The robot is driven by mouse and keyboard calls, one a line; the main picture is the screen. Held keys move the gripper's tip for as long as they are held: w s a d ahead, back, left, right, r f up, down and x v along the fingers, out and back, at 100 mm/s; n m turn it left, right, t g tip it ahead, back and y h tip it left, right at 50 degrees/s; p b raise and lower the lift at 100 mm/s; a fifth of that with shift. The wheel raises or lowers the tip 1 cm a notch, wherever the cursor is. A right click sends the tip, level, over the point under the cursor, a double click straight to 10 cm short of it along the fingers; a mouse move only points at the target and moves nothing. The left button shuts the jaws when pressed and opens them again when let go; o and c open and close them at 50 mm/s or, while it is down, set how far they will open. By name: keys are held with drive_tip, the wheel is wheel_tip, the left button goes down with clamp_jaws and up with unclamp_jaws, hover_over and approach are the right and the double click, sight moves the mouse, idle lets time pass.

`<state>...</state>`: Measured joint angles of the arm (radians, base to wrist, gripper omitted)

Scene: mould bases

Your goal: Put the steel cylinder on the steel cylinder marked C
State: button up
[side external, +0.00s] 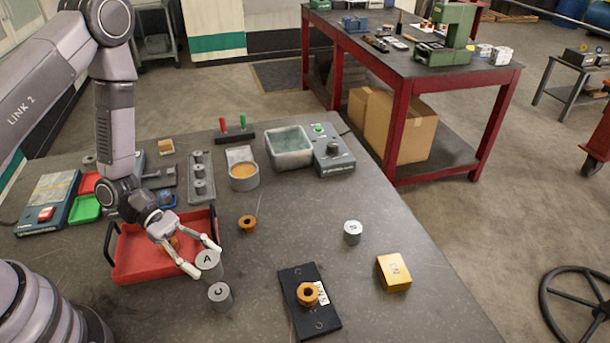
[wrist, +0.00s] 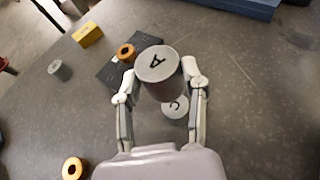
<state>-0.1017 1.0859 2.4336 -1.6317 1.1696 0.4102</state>
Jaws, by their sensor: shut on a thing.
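My gripper (side external: 202,258) is shut on a steel cylinder marked A (wrist: 157,64), one finger on each side of it. The letter A faces up. The held cylinder also shows in the side view (side external: 209,265). The steel cylinder marked C (side external: 219,297) stands upright on the table, just in front of and below the held one in the side view. In the wrist view C (wrist: 175,107) is partly hidden behind cylinder A and lies a little toward the palm. I cannot tell whether the two touch.
A third steel cylinder marked S (side external: 352,233) stands to the right. A black plate (side external: 324,319) bears an orange ring (side external: 308,294); another orange ring (side external: 247,223) lies nearby. A brass block (side external: 393,272) is at the right. A red tray (side external: 137,271) lies under my wrist.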

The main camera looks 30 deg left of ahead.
sight(212, 288)
drive_tip(key=shift+f, duration=2.7)
drive_tip(key=shift+f, duration=0.2)
drive_tip(key=o, duration=1.2)
